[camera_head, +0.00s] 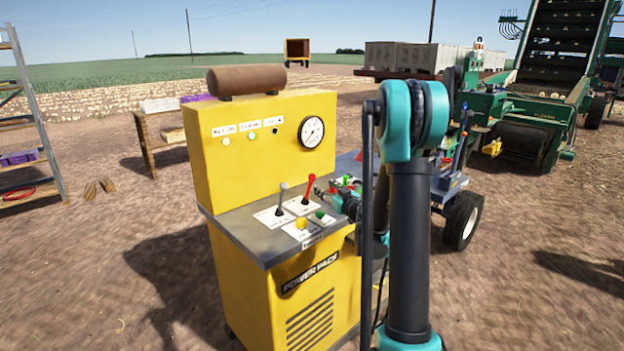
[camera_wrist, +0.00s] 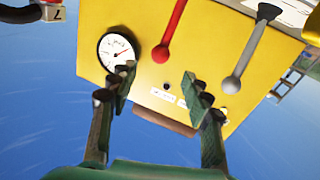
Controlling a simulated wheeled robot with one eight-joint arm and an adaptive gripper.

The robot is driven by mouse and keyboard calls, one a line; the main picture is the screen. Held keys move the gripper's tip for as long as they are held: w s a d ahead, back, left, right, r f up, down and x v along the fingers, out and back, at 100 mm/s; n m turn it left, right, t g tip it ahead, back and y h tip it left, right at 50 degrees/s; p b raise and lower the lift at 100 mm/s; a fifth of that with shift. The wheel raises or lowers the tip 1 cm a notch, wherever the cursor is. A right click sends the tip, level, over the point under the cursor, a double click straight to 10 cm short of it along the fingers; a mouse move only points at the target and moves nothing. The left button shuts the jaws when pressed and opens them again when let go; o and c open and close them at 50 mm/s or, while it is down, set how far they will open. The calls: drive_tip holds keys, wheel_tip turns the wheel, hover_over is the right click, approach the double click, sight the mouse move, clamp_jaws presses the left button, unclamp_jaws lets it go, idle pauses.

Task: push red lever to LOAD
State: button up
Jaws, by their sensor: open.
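The red lever (camera_head: 309,187) stands up from a white plate on the grey ledge of the yellow power pack (camera_head: 265,140). In the wrist view the red lever (camera_wrist: 172,30) has its round knob just beyond my fingertips. My gripper (camera_head: 327,191) is close to the lever on its right side in the head view. In the wrist view my gripper (camera_wrist: 157,82) is open, with nothing between its fingers. Whether it touches the lever I cannot tell. The lever's plate markings are too small to read.
A grey lever (camera_head: 281,197) stands left of the red one; it also shows in the wrist view (camera_wrist: 245,50). Yellow (camera_head: 301,223) and green (camera_head: 320,214) buttons sit in front. A pressure gauge (camera_head: 311,132) is on the upright panel. A brown roll (camera_head: 247,80) lies on top.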

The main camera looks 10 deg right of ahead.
sight(314, 179)
drive_tip(key=x, duration=1)
drive_tip(key=shift+w+a, duration=0.1)
drive_tip(key=shift+w, duration=0.2)
clamp_jaws()
